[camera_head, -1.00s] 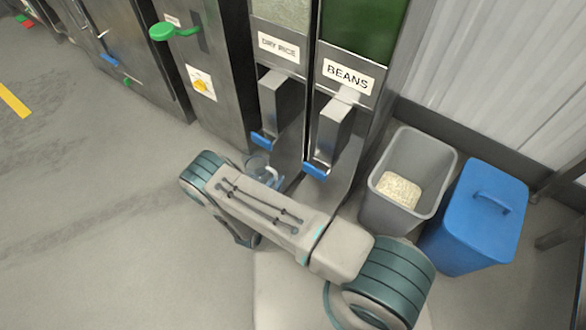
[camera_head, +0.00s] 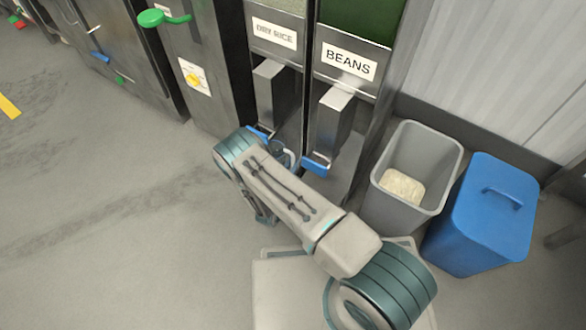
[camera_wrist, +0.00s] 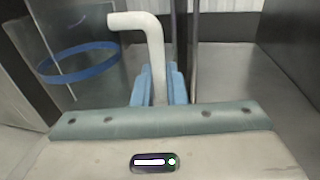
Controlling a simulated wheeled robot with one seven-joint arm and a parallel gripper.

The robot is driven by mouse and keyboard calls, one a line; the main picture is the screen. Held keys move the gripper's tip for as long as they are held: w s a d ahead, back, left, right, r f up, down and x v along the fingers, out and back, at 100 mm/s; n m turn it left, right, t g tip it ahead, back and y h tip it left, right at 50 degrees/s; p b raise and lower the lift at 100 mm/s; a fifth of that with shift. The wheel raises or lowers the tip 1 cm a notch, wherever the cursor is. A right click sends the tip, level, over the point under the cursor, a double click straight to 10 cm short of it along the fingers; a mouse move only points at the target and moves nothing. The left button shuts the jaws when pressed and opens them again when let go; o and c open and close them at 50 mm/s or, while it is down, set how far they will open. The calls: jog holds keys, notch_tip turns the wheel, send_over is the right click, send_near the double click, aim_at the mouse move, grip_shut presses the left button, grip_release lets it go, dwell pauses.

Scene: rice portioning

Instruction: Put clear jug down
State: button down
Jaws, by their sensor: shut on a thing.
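The clear jug (camera_wrist: 82,88) has a blue band around it and a white handle (camera_wrist: 156,50). In the wrist view it fills the upper left. My gripper (camera_wrist: 159,88) is shut on the handle, with a blue finger on each side. In the head view only a small part of the jug (camera_head: 281,154) shows, low in front of the dispensers. My arm hides the rest of it, and the gripper too. I cannot tell whether the jug touches a surface, and I see no clear contents in it.
The dry rice dispenser (camera_head: 275,38) and beans dispenser (camera_head: 348,62) stand just behind my arm, with blue-tipped spouts. A grey bin (camera_head: 434,190) holding a pale bag (camera_head: 402,187) and a blue lidded bin (camera_head: 485,220) stand at right. The floor at left is clear.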

jog(key=shift+w+d+f+b, duration=0.15)
jog(key=shift+f+b, duration=0.3)
jog(key=shift+f, duration=0.45)
jog(key=shift+r, duration=0.1)
jog(key=c, duration=1.5)
grip_release()
jog(key=shift+o, duration=0.2)
